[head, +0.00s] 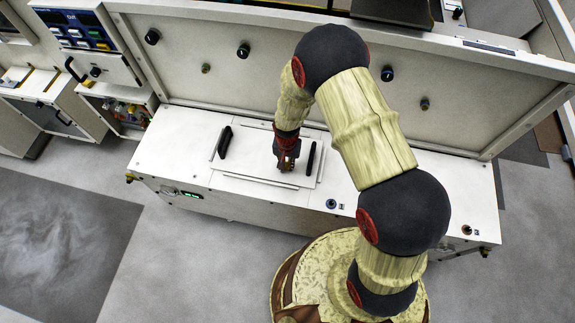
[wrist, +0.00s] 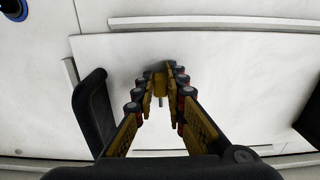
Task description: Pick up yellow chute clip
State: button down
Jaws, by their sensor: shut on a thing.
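My gripper (head: 287,166) points down over the white panel on top of the long white cabinet, between two black handles. In the wrist view my gripper (wrist: 160,88) has its fingertips closed in on the small yellow chute clip (wrist: 160,82), with a short grey pin-like part below it. The fingers hide the sides of the clip. In the head view the clip cannot be told apart from the fingertips. I cannot tell whether the clip touches the panel.
Low rails edge the panel. A grey wall with knobs (head: 243,51) rises behind. The cabinet top's left end is clear.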

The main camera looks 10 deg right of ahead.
aim_at(287, 166)
jog(key=shift+r, duration=0.1)
jog(key=shift+r+p, duration=0.3)
jog(key=shift+r, duration=0.2)
notch_tip(287, 166, up, 2)
jog(key=shift+r+p, duration=0.25)
jog(key=shift+p, duration=0.25)
jog(key=s+d+r+p, duration=0.3)
jog(key=s+r, duration=0.6)
jog(key=s, duration=0.4)
jog(key=shift+s+r, duration=0.15)
jog(key=shift+s, duration=0.25)
jog(key=c, duration=2.4)
grip_release()
grip_shut()
